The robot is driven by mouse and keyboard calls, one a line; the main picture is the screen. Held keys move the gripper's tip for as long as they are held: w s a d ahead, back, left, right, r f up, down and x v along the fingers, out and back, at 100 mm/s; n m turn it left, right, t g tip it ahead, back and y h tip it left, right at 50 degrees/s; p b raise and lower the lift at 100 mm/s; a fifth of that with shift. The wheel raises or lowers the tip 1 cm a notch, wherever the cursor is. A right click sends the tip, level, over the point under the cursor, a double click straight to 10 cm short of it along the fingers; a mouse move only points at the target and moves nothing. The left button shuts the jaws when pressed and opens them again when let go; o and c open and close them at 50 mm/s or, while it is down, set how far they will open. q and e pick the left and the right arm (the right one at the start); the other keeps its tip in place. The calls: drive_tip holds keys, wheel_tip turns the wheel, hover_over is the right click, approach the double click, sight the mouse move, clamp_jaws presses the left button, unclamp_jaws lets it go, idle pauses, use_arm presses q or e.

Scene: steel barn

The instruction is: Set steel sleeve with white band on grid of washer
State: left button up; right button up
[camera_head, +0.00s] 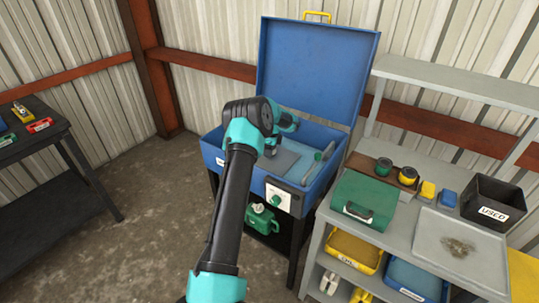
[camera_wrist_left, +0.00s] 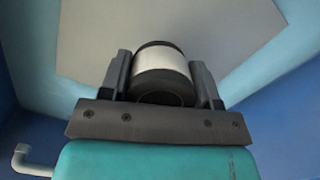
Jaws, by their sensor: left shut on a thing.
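The washer (camera_head: 335,68) is a blue box with its lid raised. Its grey grid (camera_head: 289,164) lies flat inside, and also shows in the left wrist view (camera_wrist_left: 95,38). My left gripper (camera_head: 270,150) is inside the washer over the grid, partly hidden by my own arm. In the left wrist view the left gripper (camera_wrist_left: 164,85) is shut on the steel sleeve (camera_wrist_left: 161,70), dark with a white band round its middle. The sleeve's far end points towards the grid; whether it touches cannot be told. In the head view I cannot make out the sleeve. My right gripper is not in view.
The washer's walls and raised lid surround the gripper. A grey bench (camera_head: 395,235) at right holds a green case (camera_head: 364,199), a dark bin (camera_head: 491,203) and a tray (camera_head: 430,245).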

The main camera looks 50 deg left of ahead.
use_arm(q)
drive_tip(key=shift+f, duration=1.35)
drive_tip(key=shift+f, duration=0.1)
drive_tip(key=o, duration=1.1)
drive_tip(key=shift+c, duration=0.2)
drive_tip(key=r, duration=0.8)
drive_tip(key=w+d+r, duration=0.1)
drive_tip(key=r, duration=0.3)
drive_tip(key=shift+d, duration=0.1)
drive_tip(key=shift+s, duration=0.1)
